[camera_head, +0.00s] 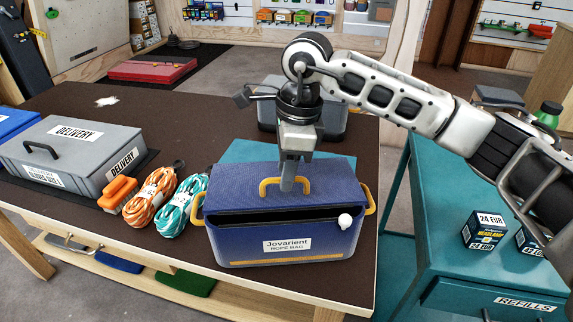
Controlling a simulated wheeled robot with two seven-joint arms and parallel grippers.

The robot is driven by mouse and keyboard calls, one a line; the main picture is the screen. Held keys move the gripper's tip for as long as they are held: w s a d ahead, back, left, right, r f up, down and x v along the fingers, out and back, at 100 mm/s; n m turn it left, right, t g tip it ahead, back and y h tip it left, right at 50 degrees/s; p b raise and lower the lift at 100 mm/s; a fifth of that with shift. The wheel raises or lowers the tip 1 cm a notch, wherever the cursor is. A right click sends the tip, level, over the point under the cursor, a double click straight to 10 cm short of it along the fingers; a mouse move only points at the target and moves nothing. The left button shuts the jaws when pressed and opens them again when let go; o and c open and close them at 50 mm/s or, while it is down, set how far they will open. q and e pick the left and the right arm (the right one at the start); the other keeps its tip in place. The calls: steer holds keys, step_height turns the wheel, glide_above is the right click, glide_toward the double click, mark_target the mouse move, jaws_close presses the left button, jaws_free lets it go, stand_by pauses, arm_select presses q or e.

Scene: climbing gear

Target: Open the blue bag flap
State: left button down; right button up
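The blue bag (285,240), labelled "Jovarient ROPE BAG", stands upright on the dark table. Its blue flap (243,178) covers the top and carries a yellow handle (265,186). A dark gap shows between the flap's front edge and the front panel. A small white knob (345,221) sits at the gap's right end. My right gripper (287,186) points down at the middle of the handle and overlaps it. Its fingers line up in this view, so I cannot tell whether they are closed on the handle. My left gripper is not in view.
Teal rope (182,206), orange rope (151,197) and an orange block (117,194) lie left of the bag. A grey delivery case (70,150) stands farther left. A dark grey case (332,120) stands behind. A teal cabinet (440,240) with boxes is at right.

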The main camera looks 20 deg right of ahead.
jaws_close()
steer(key=shift+w+d+r+p, duration=0.1)
steer(key=shift+w+r+p, duration=0.2)
steer(key=shift+w+r, duration=0.25)
steer(key=shift+w+d+r, duration=0.15)
steer(key=shift+w+r, duration=0.2)
steer(key=shift+r, duration=0.3)
